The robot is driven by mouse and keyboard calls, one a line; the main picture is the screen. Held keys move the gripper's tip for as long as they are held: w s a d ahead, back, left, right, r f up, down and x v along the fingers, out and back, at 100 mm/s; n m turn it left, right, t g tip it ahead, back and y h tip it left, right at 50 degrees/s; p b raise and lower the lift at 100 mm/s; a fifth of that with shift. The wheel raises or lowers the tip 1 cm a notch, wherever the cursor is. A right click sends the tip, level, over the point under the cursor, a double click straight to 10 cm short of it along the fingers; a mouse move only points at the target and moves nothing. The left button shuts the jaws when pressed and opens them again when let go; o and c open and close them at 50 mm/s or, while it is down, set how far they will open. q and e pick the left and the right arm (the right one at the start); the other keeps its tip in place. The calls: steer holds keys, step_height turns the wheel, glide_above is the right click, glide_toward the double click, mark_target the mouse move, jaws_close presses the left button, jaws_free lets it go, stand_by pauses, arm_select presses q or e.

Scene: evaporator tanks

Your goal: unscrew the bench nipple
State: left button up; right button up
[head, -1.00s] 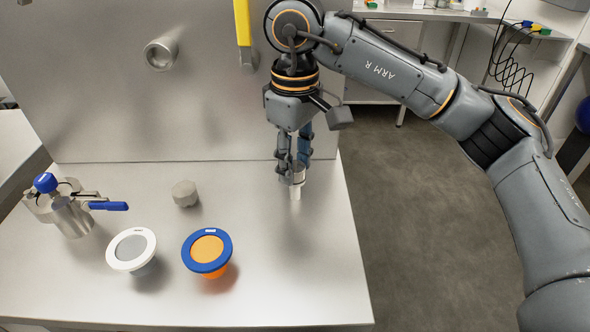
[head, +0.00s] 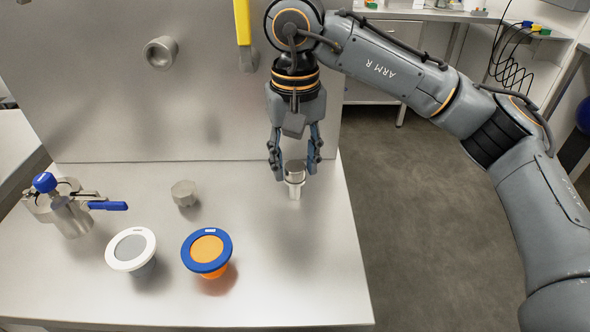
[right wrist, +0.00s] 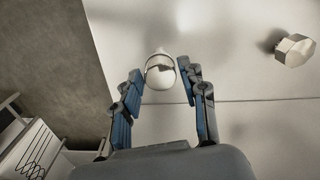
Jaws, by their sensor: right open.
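The bench nipple (head: 295,178) is a short, upright metal cylinder on the right part of the steel bench. It also shows in the right wrist view (right wrist: 160,72), between the fingertips. My right gripper (head: 295,172) points down over it with its fingers spread on either side. In the right wrist view the right gripper (right wrist: 160,85) is open, with a gap beside the nipple on both sides. Nothing is held. My left gripper is not in view.
A grey hexagonal cap (head: 184,193) lies on the bench (head: 310,270), left of the nipple. A white-rimmed funnel (head: 131,262), a blue-rimmed orange one (head: 193,250) and a blue-handled valve fitting (head: 68,212) stand further left. A steel panel (head: 100,100) with a pipe stub (head: 160,53) rises behind.

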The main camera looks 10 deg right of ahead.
steer(key=m, duration=0.7)
steer(key=shift+m, duration=2.9)
steer(key=m, duration=0.3)
steer(key=shift+m, duration=1)
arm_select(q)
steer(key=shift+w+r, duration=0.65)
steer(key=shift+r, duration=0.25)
arm_select(e)
steer(key=shift+c, duration=0.3)
